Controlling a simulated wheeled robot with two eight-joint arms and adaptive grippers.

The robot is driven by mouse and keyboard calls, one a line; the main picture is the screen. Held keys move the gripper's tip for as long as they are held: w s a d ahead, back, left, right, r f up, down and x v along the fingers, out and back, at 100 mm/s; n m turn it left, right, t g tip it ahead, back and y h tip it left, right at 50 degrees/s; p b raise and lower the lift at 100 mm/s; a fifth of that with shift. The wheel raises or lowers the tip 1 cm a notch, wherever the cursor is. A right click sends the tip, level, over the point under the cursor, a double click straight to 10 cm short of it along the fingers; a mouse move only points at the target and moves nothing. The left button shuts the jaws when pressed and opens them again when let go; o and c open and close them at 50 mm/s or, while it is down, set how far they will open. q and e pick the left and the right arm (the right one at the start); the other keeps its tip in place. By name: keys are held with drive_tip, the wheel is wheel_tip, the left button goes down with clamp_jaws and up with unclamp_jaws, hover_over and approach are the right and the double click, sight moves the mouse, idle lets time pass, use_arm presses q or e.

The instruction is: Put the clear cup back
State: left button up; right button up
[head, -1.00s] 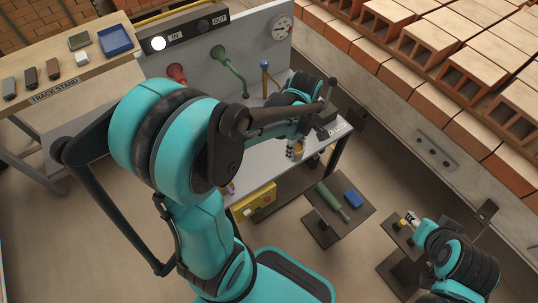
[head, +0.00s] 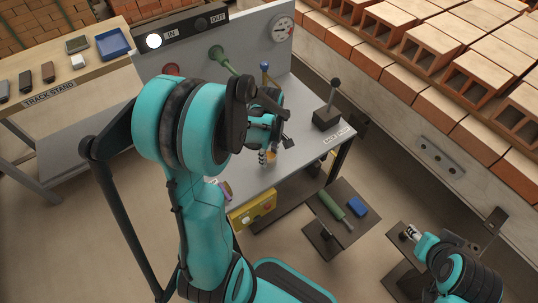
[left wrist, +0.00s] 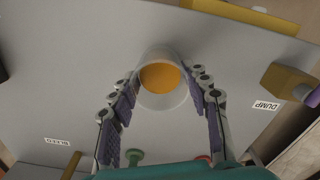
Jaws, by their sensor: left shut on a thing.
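The clear cup (left wrist: 163,99), with orange contents, sits between the two fingers of my left gripper (left wrist: 163,92) in the left wrist view. The gripper is shut on it. In the head view the left gripper (head: 267,156) is over the grey bench top, and only a little orange of the cup (head: 271,154) shows between the fingers. I cannot tell whether the cup touches the bench. My right gripper (head: 411,233) is low at the right, away from the bench; its fingers are too small to read.
The bench (head: 293,150) carries a black lever box (head: 326,118), green (head: 222,60) and red (head: 171,69) valves and a gauge (head: 283,29) on its back panel. A yellow box (head: 252,212) hangs in front. A low stand holds a green tool (head: 333,208) and blue block (head: 358,206).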

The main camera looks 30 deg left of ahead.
use_arm(q)
drive_tip(key=shift+f, duration=0.2)
drive_tip(key=o, duration=1.4)
drive_tip(key=shift+r, duration=0.1)
drive_tip(key=shift+r, duration=0.1)
